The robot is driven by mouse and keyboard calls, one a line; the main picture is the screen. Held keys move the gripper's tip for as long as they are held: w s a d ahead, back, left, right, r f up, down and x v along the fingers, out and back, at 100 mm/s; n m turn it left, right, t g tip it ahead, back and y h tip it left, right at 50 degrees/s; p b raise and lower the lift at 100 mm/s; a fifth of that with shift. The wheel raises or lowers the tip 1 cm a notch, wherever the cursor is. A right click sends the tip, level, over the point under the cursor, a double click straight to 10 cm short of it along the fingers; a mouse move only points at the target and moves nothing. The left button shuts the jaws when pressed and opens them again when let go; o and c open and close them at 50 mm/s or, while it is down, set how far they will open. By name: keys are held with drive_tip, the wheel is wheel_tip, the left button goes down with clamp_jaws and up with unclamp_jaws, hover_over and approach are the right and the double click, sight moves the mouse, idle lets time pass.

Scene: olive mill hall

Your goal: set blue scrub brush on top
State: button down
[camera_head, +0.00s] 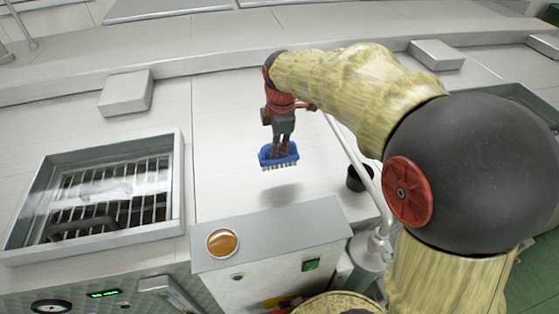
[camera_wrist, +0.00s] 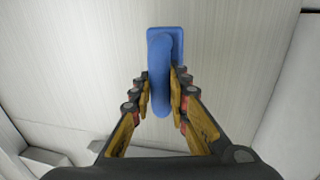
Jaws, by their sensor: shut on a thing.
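The blue scrub brush (camera_head: 279,156) hangs in my gripper (camera_head: 282,143), bristles down, above the pale flat top (camera_head: 230,165) of the machine. Its shadow falls on the surface below and apart from it, so the brush is in the air. In the wrist view my gripper (camera_wrist: 160,92) is shut on the curved handle of the brush (camera_wrist: 163,60), with one finger on each side. The bristles are hidden in the wrist view.
A sunken bay with a metal grate (camera_head: 105,195) lies at left. A grey box (camera_head: 270,240) with an amber disc (camera_head: 222,242) stands in front. A dark cup-like part (camera_head: 360,178) and a pale pole (camera_head: 350,150) are at right. The top around the shadow is clear.

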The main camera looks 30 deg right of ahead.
sight(278, 160)
drive_tip(key=shift+f+p, duration=0.35)
drive_tip(key=shift+f, duration=2.6)
drive_tip(key=shift+f, duration=0.2)
drive_tip(key=c, duration=1.8)
unclamp_jaws()
drive_tip(key=shift+o, duration=0.4)
drive_tip(key=shift+r, duration=0.1)
drive_tip(key=shift+r, duration=0.25)
drive_tip(key=r, duration=0.3)
drive_tip(key=s+r+b, duration=0.1)
drive_tip(key=r, duration=0.3)
drive_tip(key=s+r, duration=0.1)
drive_tip(key=r, duration=0.3)
drive_tip(key=shift+s+a+r, duration=0.15)
drive_tip(key=shift+a+r, duration=0.1)
